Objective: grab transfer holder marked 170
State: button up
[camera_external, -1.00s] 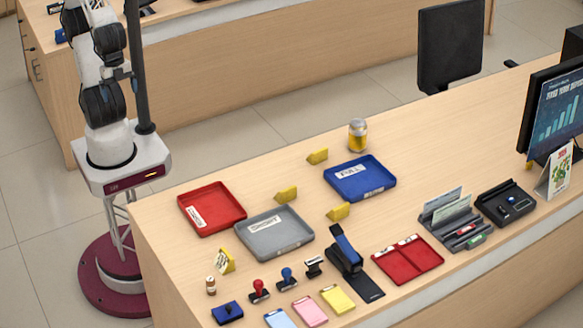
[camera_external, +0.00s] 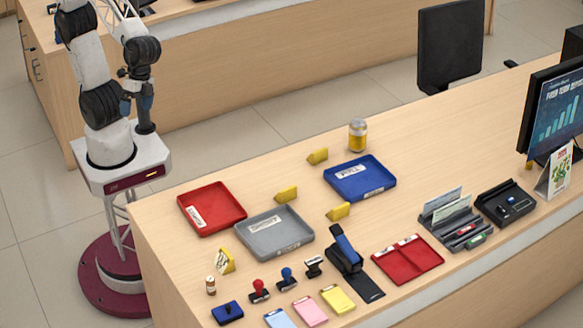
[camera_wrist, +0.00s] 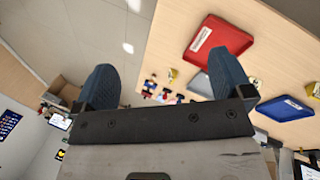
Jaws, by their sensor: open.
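Several yellow wedge-shaped holders stand on the counter, and I cannot read a 170 on any. One (camera_external: 222,260) at the front left shows a light printed face. Others stand near the grey tray (camera_external: 286,194), between the grey and blue trays (camera_external: 338,211), and behind the blue tray (camera_external: 317,156). In the wrist view a small yellow holder (camera_wrist: 173,76) shows near the stamps. My gripper (camera_external: 137,108) is raised over its base, left of the counter and well apart from the holders. Its blue fingers are spread and empty in the wrist view (camera_wrist: 162,62).
A red tray (camera_external: 238,215), grey tray (camera_external: 300,240) and blue tray (camera_external: 388,184) lie on the counter. A jar (camera_external: 358,136) stands at the back. Stamps, a stapler (camera_external: 347,252) and coloured pads line the front.

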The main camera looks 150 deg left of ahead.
jog(key=w+a+f+n+t+h, duration=0.15)
jog(key=w+a+f+n, duration=0.3)
jog(key=a, duration=0.45)
jog(key=w+a+f+n+t+h, duration=0.1)
jog(key=w+a+f+n+t, duration=0.2)
jog(key=w+a+n, duration=0.45)
jog(key=w+a+f+n+t+h, duration=0.15)
jog(key=w+a+f+n, duration=0.25)
jog(key=a, duration=0.6)
jog(key=n+t+y, duration=0.6)
jog(key=n+y, duration=0.3)
jog(key=n, duration=0.7)
send_near(317, 154)
jog(key=shift+w+a+f, duration=0.1)
jog(key=shift+a+f, duration=0.95)
jog(key=shift+w, duration=0.1)
jog(key=shift+x, duration=1.25)
